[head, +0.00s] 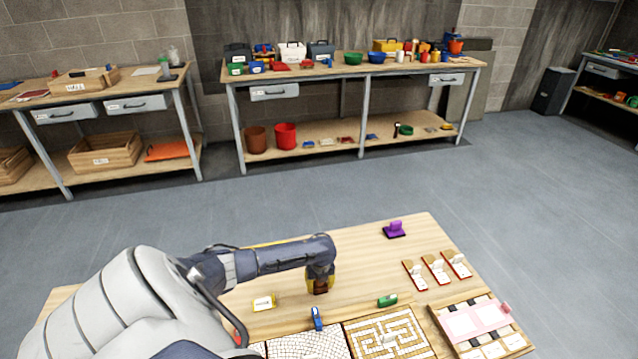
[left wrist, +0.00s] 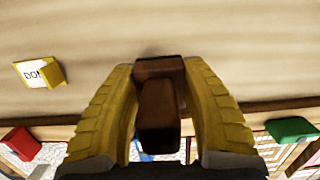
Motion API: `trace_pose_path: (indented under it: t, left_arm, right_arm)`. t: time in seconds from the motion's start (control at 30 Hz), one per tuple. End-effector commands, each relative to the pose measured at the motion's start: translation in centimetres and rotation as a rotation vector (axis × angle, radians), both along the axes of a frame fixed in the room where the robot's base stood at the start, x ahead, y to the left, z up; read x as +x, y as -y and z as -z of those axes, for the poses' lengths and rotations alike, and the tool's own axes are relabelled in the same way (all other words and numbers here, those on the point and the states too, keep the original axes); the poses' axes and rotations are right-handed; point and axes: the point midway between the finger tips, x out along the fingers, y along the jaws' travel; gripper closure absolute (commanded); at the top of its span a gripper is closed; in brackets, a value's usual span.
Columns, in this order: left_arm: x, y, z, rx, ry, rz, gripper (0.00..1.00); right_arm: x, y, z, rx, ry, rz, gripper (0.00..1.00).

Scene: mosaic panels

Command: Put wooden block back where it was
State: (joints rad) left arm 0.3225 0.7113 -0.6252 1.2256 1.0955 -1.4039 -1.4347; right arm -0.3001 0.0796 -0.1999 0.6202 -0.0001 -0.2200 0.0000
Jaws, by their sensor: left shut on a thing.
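The wooden block (left wrist: 158,112) is dark reddish brown and sits between the two yellow fingers of my left gripper (left wrist: 162,115), which is shut on it. In the head view my left gripper (head: 320,284) points down over the wooden table (head: 360,255), with the dark block (head: 320,290) at its fingertips. I cannot tell whether the block touches the table. My right gripper does not show.
A yellow sign (head: 264,303) stands left of the gripper. A blue item (head: 317,318) and a green item (head: 387,300) lie near the mosaic panels (head: 388,334).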

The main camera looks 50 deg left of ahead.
Motion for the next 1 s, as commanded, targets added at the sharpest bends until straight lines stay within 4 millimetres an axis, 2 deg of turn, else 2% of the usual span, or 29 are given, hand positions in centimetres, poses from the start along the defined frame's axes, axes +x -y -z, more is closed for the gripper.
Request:
trace_pose_path:
  t: [0.4, 0.87, 0.9, 1.0]
  left_arm:
    - [0.0, 0.0, 3.6, 0.000, 0.000, 0.000, 0.83]
    - [0.0, 0.0, 4.0, 0.000, -0.001, 0.000, 0.83]
    - [-0.1, 0.0, 4.1, 0.001, -0.001, 0.001, 0.50]
    - [-0.1, 0.0, 4.0, 0.001, -0.001, 0.001, 0.38]
  right_arm:
    - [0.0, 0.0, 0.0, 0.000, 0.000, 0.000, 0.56]
    - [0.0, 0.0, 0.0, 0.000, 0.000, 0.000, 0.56]
    - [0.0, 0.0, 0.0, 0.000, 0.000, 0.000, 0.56]
    - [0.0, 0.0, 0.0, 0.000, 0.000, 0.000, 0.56]
